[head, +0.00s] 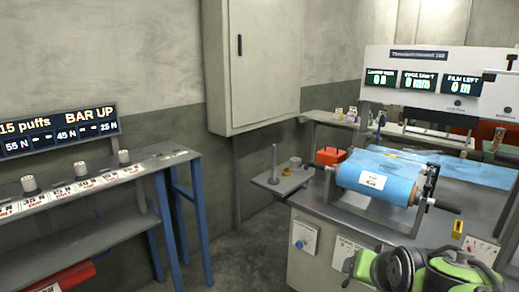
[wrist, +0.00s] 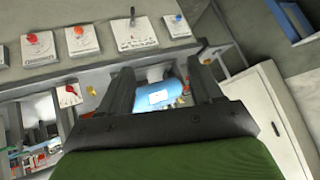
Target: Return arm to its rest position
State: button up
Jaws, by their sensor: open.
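My gripper (wrist: 161,72) shows in the wrist view, its two dark fingers wide apart with nothing held between them. Beyond the gap, some distance off, is the blue film roll (wrist: 158,97) with a white label. In the head view the blue roll (head: 375,178) lies across its stand on the grey machine. My green and black arm (head: 425,270) is folded at the lower right, in front of the machine. The gripper itself cannot be made out in the head view.
A bench (head: 95,198) with blue legs and several weights stands at the left under a lit display (head: 60,130). A grey wall cabinet (head: 262,60) hangs behind. A red box (head: 329,156) sits beside the roll. Floor between bench and machine is clear. Knob panels (wrist: 80,38) show in the wrist view.

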jog(key=s+a+f+n+g, duration=0.1)
jog(key=s+a+n, duration=0.25)
jog(key=s, duration=0.65)
jog(key=s+a+f+n+g, duration=0.15)
jog(key=s+a, duration=0.25)
jog(key=s, duration=0.6)
notch_tip(320, 180, up, 18)
jog(key=p, duration=1.7)
jog(key=shift+d+f+y+p, duration=0.2)
jog(key=shift+f+y+p, duration=0.05)
jog(key=shift+y+p, duration=0.15)
jog(key=shift+g, duration=0.25)
